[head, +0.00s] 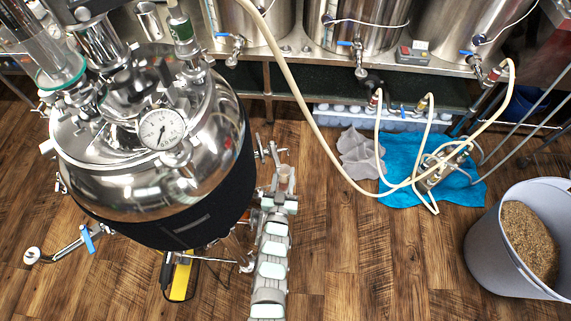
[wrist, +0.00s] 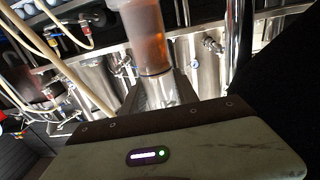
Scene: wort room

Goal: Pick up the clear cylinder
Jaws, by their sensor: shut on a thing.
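The clear cylinder (wrist: 141,38) is in the wrist view at upper centre, with amber-brown content and a clear, shiny lower end. My gripper (wrist: 158,88) is shut on that lower end, with a grey finger showing beside it. The cylinder stretches away from the jaws and past the top edge of the picture, slightly tilted. In the head view my gripper (head: 280,186) is low over the floor, right of the big steel vessel. The cylinder (head: 286,173) shows there as a small pale-tan piece at the end of my arm; its lower part is hidden.
The large steel vessel (head: 150,185) with a gauge stands close left of my arm. Steel tanks (head: 355,25) line the back. A cream hose (head: 315,130) hangs to a blue cloth (head: 400,180). A bucket of grain (head: 490,245) stands right. The wooden floor (head: 370,270) between is clear.

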